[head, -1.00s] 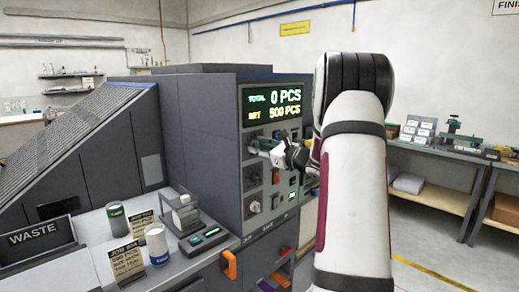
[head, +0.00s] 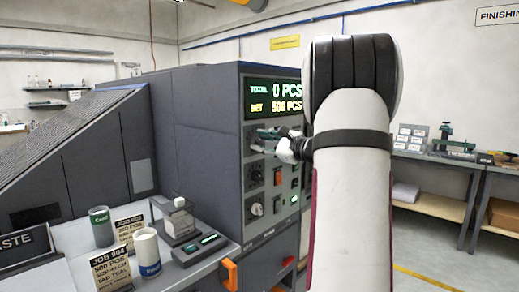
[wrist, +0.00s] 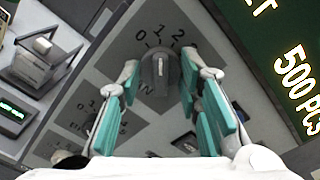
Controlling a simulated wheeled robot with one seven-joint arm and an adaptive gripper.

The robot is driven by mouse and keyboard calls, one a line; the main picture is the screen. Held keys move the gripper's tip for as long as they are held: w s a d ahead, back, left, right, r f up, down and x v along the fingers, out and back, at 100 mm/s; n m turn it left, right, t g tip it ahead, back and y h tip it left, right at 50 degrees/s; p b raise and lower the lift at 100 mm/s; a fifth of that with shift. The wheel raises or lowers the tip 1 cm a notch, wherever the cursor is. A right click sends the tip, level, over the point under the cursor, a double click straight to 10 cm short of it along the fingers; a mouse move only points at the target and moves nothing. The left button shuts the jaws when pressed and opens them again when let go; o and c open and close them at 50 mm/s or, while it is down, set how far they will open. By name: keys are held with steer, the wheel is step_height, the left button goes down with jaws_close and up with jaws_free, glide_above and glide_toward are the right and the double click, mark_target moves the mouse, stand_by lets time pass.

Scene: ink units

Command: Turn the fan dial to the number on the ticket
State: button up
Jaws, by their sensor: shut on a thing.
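A dark grey dial (wrist: 157,75) sits on the machine's control panel in the wrist view, with numbers arced around its upper side. A pale mark on it points roughly up; which number it meets is not clear. My gripper (wrist: 160,78) has a teal finger on each side of this dial and is shut on it. In the head view my gripper (head: 288,147) is at the panel's upper part and hides the dial. One ticket (head: 112,272) reads JOB 904, 500 PCS, with smaller lines; another ticket (head: 130,226) stands behind it. I cannot read a fan number on either.
The display (head: 275,99) above reads total 0 PCS, set 500 PCS. Lower dials (head: 254,177) and (head: 256,209) are close below my gripper. A green-labelled can (head: 101,227) and a blue-labelled can (head: 147,252) stand by the tickets. An orange handle (head: 230,273) juts out.

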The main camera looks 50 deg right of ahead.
stand_by(0.4)
steer(key=o, duration=1.2)
steer(key=shift+s, duration=0.1)
steer(key=s, duration=1.2)
steer(key=shift+a, duration=0.4)
steer(key=shift+w, duration=0.1)
